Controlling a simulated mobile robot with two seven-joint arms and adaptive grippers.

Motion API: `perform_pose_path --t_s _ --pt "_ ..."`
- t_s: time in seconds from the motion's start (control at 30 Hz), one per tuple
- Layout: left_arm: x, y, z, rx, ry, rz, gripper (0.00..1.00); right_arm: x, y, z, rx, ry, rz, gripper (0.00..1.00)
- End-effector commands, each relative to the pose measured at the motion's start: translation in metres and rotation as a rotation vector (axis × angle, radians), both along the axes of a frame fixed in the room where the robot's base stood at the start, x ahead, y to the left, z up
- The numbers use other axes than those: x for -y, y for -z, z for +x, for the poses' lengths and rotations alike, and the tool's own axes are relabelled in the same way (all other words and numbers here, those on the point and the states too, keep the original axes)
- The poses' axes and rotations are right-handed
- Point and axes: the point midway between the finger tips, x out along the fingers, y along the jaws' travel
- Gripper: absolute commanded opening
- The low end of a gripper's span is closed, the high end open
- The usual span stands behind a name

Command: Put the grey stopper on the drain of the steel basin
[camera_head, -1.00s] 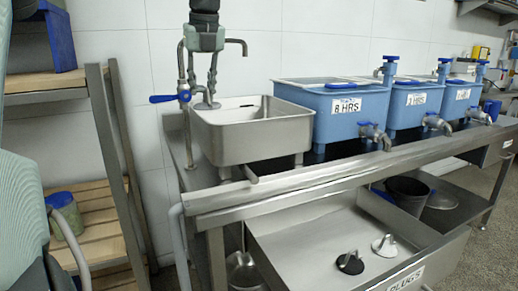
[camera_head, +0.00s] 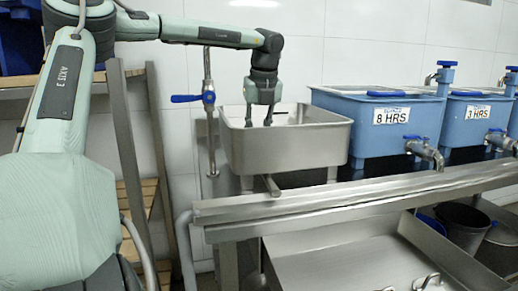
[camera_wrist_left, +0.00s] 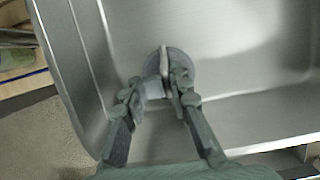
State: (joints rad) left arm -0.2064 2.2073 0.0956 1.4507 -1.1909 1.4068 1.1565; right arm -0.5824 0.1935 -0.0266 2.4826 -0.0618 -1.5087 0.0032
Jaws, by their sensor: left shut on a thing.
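In the left wrist view, the gripper (camera_wrist_left: 158,90) is shut on the grey stopper (camera_wrist_left: 164,58), a round disc with an upright handle between the fingers. The stopper is over the basin floor (camera_wrist_left: 225,75); whether it touches the floor I cannot tell. The drain is not visible. In the head view the front wall hides the stopper. My right gripper is not in view.
A tap post with a blue lever (camera_head: 208,98) stands left of the basin. A blue tank marked 8 HRS (camera_head: 375,145) stands to its right. Below the bench is a steel drawer (camera_head: 330,255), with handles of other plugs (camera_head: 428,281) at the lower edge.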

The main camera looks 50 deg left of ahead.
Motion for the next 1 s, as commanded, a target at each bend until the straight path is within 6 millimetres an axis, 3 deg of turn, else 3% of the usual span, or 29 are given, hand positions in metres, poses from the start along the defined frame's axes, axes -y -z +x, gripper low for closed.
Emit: perform_pose_path --t_s 0.2,0.53,0.57,0.73,1.0 --pt "0.0 0.029 -0.001 -0.002 0.001 -0.001 0.0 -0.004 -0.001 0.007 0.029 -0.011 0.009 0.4" --pt "0.0 0.03 0.0 -0.002 0.0 -0.001 0.0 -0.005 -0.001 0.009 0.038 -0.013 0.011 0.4" --pt "0.0 0.03 -0.001 -0.003 -0.001 -0.001 0.2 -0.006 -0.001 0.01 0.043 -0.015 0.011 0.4" --pt "0.0 0.03 0.0 -0.002 0.0 -0.001 0.42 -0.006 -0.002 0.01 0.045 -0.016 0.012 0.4" --pt "0.0 0.03 0.0 -0.002 0.0 -0.001 0.45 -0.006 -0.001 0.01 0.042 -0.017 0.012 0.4"
